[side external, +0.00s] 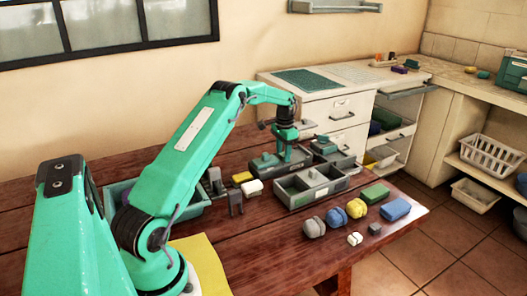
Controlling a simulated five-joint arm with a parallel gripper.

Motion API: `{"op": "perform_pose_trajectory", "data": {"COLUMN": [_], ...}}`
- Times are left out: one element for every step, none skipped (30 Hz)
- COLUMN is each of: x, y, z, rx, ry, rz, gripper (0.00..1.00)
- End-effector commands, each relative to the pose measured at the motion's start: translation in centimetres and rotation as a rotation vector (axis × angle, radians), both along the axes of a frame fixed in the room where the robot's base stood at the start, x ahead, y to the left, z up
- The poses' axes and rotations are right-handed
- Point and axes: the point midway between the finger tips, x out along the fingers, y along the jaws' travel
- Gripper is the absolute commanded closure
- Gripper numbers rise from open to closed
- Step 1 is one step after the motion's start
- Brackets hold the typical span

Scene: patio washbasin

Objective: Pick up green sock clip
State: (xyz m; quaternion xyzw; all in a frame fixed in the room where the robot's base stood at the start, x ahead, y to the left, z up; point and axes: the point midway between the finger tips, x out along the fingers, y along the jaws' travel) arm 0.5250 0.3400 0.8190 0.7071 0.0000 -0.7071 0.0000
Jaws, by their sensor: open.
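My gripper (286,150) points down over a dark grey tray (262,170) in the middle of the wooden table. Its jaws are open, though the fingertips are small and partly merge with the green parts around them. I cannot make out a green sock clip for certain; anything directly beneath the jaws is hidden by my gripper. A green block (375,194) lies apart from my gripper, toward the table's right end; I cannot tell whether it is the clip.
A divided grey box (311,197) stands in front of my gripper. Grey, yellow and blue bundles and a blue block (396,209) lie near the right edge. A yellow sheet (212,264) and a teal bin (118,190) are near my base. Front tabletop is mostly clear.

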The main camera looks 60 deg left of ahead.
Motion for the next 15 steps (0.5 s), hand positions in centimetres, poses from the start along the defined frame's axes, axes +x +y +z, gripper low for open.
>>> {"op": "perform_pose_trajectory", "data": {"x": [0.0, 0.0, 0.0, 0.0, 0.0, 0.0, 0.0, 0.0, 0.0, 0.0, 0.0, 0.0, 0.0, 0.0, 0.0], "y": [0.0, 0.0, 0.0, 0.0, 0.0, 0.0, 0.0, 0.0, 0.0, 0.0, 0.0, 0.0, 0.0, 0.0, 0.0], "z": [0.02, 0.03, 0.03, 0.03, 0.03, 0.04, 0.04, 0.04, 0.04, 0.04, 0.04, 0.05, 0.05, 0.05, 0.05], "rx": [0.0, 0.0, 0.0, 0.0, 0.0, 0.0, 0.0, 0.0, 0.0, 0.0, 0.0, 0.0, 0.0, 0.0, 0.0], "ry": [0.0, 0.0, 0.0, 0.0, 0.0, 0.0, 0.0, 0.0, 0.0, 0.0, 0.0, 0.0, 0.0, 0.0, 0.0], "rz": [0.0, 0.0, 0.0, 0.0, 0.0, 0.0, 0.0, 0.0, 0.0, 0.0, 0.0, 0.0, 0.0, 0.0, 0.0], "gripper": [0.58, 0.58, 0.58, 0.58, 0.6, 0.68, 0.74, 0.8, 0.88, 0.91, 0.91, 0.91, 0.91, 0.91, 0.91]}}
